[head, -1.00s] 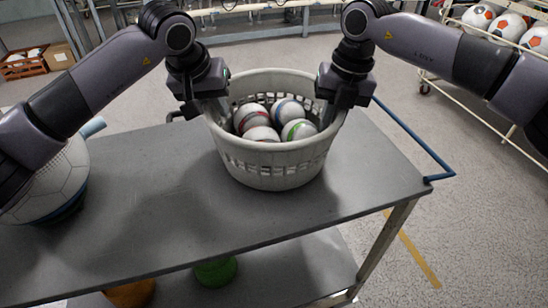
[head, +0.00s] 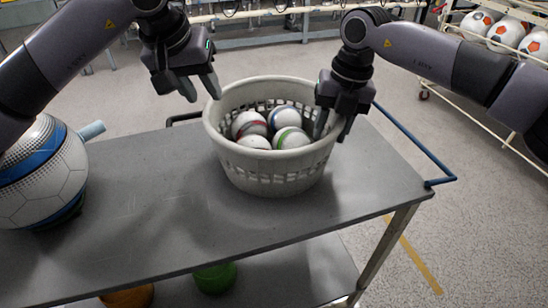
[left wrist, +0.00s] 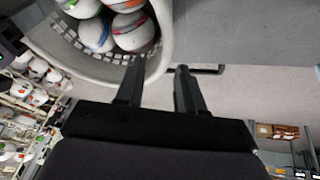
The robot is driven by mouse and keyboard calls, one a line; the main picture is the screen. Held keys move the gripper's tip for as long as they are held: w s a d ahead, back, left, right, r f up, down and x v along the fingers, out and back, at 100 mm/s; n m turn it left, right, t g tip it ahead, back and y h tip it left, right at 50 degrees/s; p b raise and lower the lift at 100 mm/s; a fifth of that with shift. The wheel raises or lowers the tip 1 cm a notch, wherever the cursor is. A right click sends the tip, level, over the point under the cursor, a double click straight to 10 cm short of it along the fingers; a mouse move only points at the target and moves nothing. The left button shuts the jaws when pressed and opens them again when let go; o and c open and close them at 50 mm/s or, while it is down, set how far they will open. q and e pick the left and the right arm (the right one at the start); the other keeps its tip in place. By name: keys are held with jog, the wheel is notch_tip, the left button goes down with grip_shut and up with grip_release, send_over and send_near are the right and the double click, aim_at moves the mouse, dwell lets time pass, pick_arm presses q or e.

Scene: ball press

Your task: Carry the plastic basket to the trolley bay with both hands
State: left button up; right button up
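The pale grey plastic basket (head: 272,168) stands upright on the grey trolley top (head: 130,215) with several small balls (head: 268,127) inside. My left gripper (head: 200,89) is open and empty, above and just left of the basket's left rim. In the left wrist view its two fingers (left wrist: 160,88) are spread apart, with the basket (left wrist: 92,65) at upper left. My right gripper (head: 333,127) is at the basket's right rim, its fingers apart, one on the inner side and one on the outer side. Whether they touch the rim is unclear.
A large white and blue ball (head: 45,180) sits at the trolley's left end. A blue handle (head: 415,143) juts out at the right end. Green (head: 215,277) and orange objects are on the lower shelf. A ball rack (head: 505,75) stands at right.

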jog(key=shift+r, duration=0.1)
pick_arm(q)
jog(key=v, duration=0.4)
jog(key=shift+r, duration=0.15)
pick_arm(e)
notch_tip(320, 180, up, 12)
jog(key=d, duration=0.1)
jog(key=shift+d, duration=0.35)
jog(key=shift+s, duration=0.1)
